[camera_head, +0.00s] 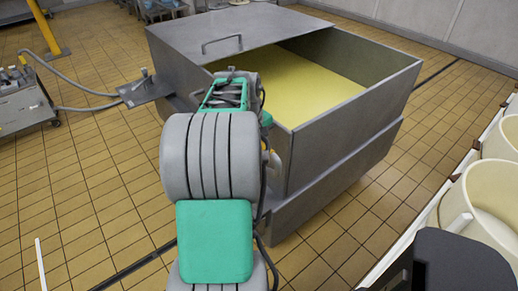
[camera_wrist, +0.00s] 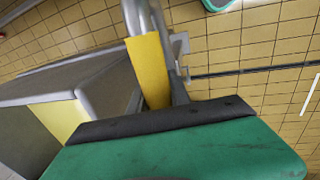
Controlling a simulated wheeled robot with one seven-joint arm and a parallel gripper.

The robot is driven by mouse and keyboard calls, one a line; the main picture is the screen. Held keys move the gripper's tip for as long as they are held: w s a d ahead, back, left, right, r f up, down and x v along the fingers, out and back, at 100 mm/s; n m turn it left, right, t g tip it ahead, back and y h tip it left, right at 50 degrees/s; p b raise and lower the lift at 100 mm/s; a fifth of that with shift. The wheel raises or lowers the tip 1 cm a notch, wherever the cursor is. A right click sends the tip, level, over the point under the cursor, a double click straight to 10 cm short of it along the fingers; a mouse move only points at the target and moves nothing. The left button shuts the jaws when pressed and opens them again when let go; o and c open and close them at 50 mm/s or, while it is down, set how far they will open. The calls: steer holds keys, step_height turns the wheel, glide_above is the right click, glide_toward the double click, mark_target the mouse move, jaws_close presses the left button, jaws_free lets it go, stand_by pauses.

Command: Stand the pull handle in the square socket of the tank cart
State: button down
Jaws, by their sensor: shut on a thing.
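The tank cart (camera_head: 340,150) is a large grey metal box with yellow contents, partly covered by a flat lid. Its near edge is at the left in the wrist view (camera_wrist: 50,88). My gripper (camera_wrist: 160,80) is shut on the pull handle (camera_wrist: 150,65), which shows as an upright yellow strip with a grey metal bar above. The handle is tilted in the wrist view, beside the cart's wall. I cannot make out the square socket in either view.
A small grey plate (camera_head: 145,90) with a fitting sticks out at the cart's left side, near hoses leading to a grey trolley (camera_head: 25,100). Cream tubs (camera_head: 490,190) stand at the right.

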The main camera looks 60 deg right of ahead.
steer(key=shift+d+f+b, duration=0.1)
steer(key=shift+f+b, duration=1.2)
steer(key=shift+f, duration=1.05)
steer(key=c, duration=1.5)
jaws_free()
steer(key=o, duration=0.4)
steer(key=shift+f, duration=0.2)
steer(key=r, duration=0.2)
steer(key=a+r, duration=0.1)
steer(key=r, duration=0.5)
steer(key=shift+w+a+p, duration=0.3)
steer(key=shift+w+p, duration=0.05)
